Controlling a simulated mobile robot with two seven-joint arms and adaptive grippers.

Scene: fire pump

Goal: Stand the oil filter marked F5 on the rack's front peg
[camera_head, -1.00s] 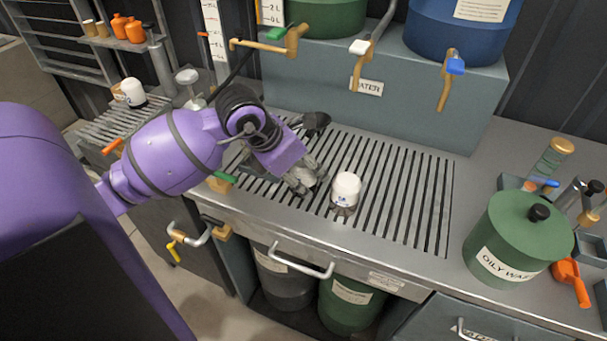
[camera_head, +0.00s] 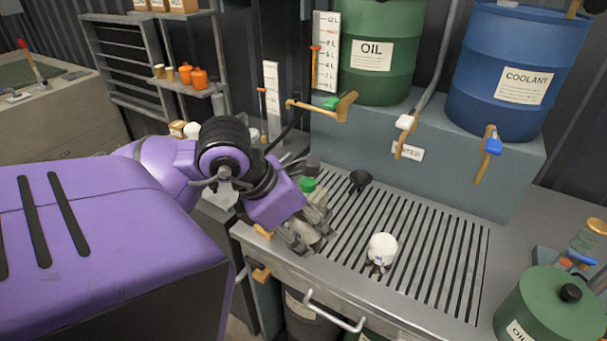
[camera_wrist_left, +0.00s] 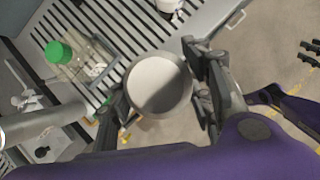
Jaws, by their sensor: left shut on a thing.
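My left gripper (camera_head: 312,240) is over the left front part of the slatted drain top. In the left wrist view, its fingers (camera_wrist_left: 160,95) are shut around a round white thing with a grey rim (camera_wrist_left: 157,84), seen end-on; it looks like an oil filter, but no mark shows. I cannot make out the rack's front peg.
A clear bottle with a green cap (camera_wrist_left: 60,52) stands close by the left gripper. A green oily-waste can (camera_head: 550,308) stands at right. Taps (camera_head: 325,105) overhang the back. Dark finger-like parts (camera_wrist_left: 311,52) show at the wrist view's right edge.

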